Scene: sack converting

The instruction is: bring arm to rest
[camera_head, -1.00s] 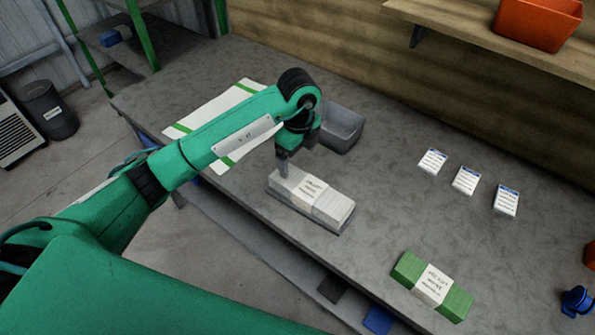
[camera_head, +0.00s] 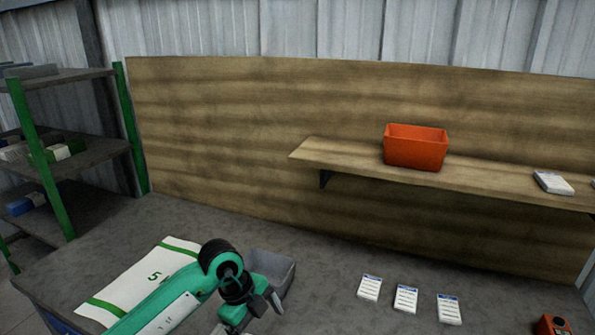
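My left arm comes in from the lower left, and its green and black wrist stands over the table (camera_head: 330,270). My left gripper (camera_head: 262,307) is at the bottom edge, just in front of the grey bin (camera_head: 272,268), and overlaps it in the picture. Part of the gripper is cut off or hidden, so I cannot tell whether it is open or shut. No held thing shows at it. A white sack with green stripes (camera_head: 150,276) lies flat on the table to the left, partly behind my forearm. My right gripper is out of view.
Three white cards with blue tops (camera_head: 406,298) lie in a row on the table. An orange bin (camera_head: 415,148) and a white stack (camera_head: 553,182) stand on the wall shelf. A green-posted rack (camera_head: 50,150) stands at left. An orange object (camera_head: 553,327) is at lower right.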

